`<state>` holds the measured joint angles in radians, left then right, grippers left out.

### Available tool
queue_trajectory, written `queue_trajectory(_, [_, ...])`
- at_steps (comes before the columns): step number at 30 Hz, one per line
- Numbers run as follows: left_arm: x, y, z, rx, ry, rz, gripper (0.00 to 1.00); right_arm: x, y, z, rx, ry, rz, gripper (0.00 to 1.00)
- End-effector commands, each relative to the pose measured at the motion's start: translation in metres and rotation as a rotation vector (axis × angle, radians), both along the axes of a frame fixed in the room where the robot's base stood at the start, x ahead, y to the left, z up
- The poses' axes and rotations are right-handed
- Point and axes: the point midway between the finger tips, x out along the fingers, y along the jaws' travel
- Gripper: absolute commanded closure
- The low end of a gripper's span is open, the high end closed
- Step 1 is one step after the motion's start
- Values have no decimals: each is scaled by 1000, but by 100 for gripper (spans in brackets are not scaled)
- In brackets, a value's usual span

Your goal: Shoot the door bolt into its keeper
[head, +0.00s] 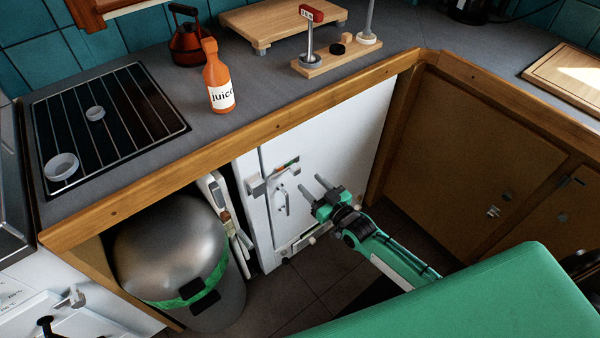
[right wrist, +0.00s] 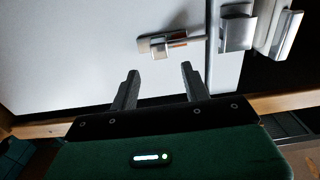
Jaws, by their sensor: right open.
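The door bolt (head: 286,168) is a small metal bolt on a plate with a coloured strip, on the white door (head: 345,135) under the counter. It also shows in the right wrist view (right wrist: 162,43), its thin rod pointing right toward the door edge. The keeper (right wrist: 237,32) is a grey metal block beside that edge; in the head view the keeper (head: 257,187) is left of the bolt. My left gripper is out of view.
A metal bin (head: 170,245) stands in the open bay left of the door. A juice bottle (head: 217,80), a red kettle (head: 188,38) and a wooden stand (head: 335,58) are on the counter. Brown cabinets (head: 470,150) close off the right. Floor is clear before the door.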

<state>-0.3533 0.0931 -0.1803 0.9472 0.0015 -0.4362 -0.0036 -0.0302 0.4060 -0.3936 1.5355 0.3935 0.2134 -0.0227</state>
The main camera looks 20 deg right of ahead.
Motion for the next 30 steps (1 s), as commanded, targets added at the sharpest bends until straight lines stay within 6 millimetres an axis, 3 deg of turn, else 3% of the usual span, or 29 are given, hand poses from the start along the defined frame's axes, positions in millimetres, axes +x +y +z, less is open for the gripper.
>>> queue_trajectory(3, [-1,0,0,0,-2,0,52,21,8,1,1,-2,0,53])
queue_trajectory(11, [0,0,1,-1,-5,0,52,51,19,1,-1,-1,0,53])
queue_trajectory(24, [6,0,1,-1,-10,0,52,58,22,0,-1,0,0,53])
queue_trajectory(30, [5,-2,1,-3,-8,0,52,58,21,0,-1,0,0,90])
